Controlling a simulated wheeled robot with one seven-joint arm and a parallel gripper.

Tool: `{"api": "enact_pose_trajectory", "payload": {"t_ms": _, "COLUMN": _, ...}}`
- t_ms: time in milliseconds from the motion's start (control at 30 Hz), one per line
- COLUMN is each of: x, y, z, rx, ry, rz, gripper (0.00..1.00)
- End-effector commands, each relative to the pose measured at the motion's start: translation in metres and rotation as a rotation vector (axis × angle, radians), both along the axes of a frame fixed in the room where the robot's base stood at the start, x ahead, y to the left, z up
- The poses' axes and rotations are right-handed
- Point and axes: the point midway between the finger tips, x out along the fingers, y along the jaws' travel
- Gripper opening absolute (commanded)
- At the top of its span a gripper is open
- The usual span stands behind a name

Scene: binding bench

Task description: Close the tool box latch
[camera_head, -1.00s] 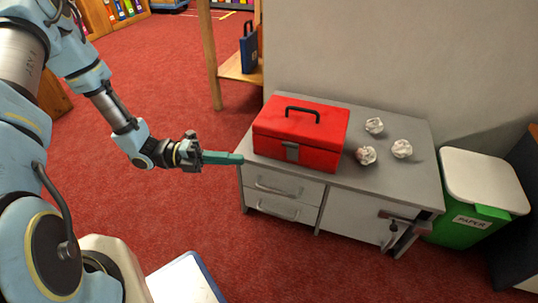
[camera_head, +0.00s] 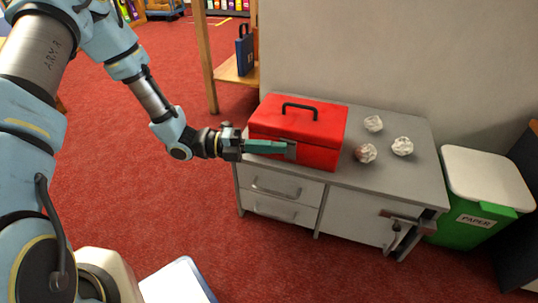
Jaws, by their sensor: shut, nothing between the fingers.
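The red tool box (camera_head: 313,127) stands on the left part of the grey cabinet top with its lid down and a black handle (camera_head: 299,107) on top. Its grey metal latch (camera_head: 291,151) is on the front face, partly hidden behind my fingertips. My gripper (camera_head: 284,149) comes in from the left, its teal fingers shut together and empty, lying across the front of the box with the tips at the latch. I cannot tell whether the tips touch the latch, or whether it is fastened.
Several crumpled paper balls (camera_head: 366,153) lie on the grey cabinet (camera_head: 400,183) right of the box. A green paper bin (camera_head: 470,222) with a white lid stands to the right. A wall rises behind. A wooden shelf (camera_head: 236,75) stands behind left. Red carpet is open at left.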

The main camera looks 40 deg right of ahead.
Motion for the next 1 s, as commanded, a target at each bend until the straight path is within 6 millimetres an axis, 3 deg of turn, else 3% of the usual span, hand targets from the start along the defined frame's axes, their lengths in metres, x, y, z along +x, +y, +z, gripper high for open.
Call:
{"api": "enact_pose_trajectory", "payload": {"t_ms": 400, "x": 0.001, "y": -0.001, "z": 0.004, "rx": 0.012, "ry": 0.009, "rz": 0.0, "gripper": 0.0}}
{"api": "enact_pose_trajectory", "payload": {"t_ms": 633, "x": 0.007, "y": -0.01, "z": 0.016, "rx": 0.093, "ry": 0.06, "rz": 0.001, "gripper": 0.0}}
{"api": "enact_pose_trajectory", "payload": {"t_ms": 1000, "x": 0.015, "y": -0.022, "z": 0.016, "rx": 0.114, "ry": 0.074, "rz": 0.001, "gripper": 0.0}}
